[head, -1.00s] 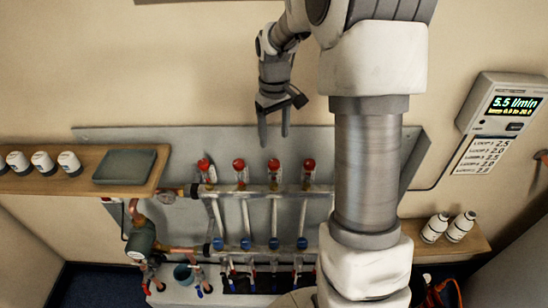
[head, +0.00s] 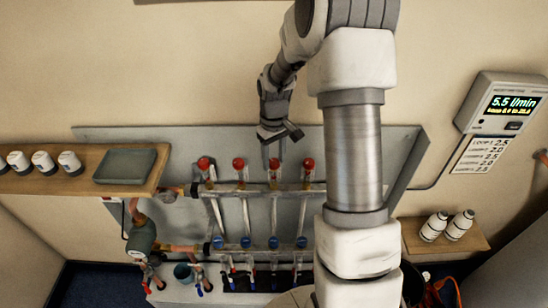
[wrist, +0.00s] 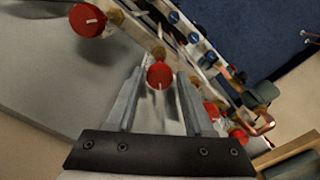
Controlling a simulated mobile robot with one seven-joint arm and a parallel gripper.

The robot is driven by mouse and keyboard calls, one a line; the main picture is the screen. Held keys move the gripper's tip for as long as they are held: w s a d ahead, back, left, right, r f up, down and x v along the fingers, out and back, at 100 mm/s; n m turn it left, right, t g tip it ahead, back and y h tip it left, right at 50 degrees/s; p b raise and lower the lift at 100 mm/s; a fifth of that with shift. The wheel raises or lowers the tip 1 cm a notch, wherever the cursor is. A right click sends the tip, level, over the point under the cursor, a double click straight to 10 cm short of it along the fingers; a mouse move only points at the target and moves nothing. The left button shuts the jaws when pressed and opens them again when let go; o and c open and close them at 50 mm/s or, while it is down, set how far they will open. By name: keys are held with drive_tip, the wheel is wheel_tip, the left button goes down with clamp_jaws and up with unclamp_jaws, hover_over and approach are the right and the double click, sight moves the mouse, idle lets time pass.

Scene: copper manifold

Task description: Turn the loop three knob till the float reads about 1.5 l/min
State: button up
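Several red knobs stand in a row on the manifold's upper bar. The third from the left (head: 275,163) is below my gripper (head: 273,152). In the wrist view that red knob (wrist: 160,76), with a white mark on its face, shows between the tips of my open gripper (wrist: 161,80). Gaps show on both sides, and I cannot tell how deep it sits between the fingers. The neighbouring red knob (wrist: 87,20) is at upper left. The display (head: 514,103) reads 5.5 l/min. The float readings are too small to read.
A card (head: 480,154) listing loop values hangs under the display. A wooden shelf (head: 75,184) with white cups and a grey tray (head: 125,166) is at left. My arm hides the manifold's right part.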

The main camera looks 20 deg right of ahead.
sight(274, 162)
clamp_jaws()
drive_tip(key=shift+m+b, duration=0.3)
drive_tip(key=shift+o, duration=1.9)
unclamp_jaws()
drive_tip(key=shift+r, duration=0.1)
wheel_tip(274, 162, up, 17)
drive_tip(key=shift+r, duration=0.15)
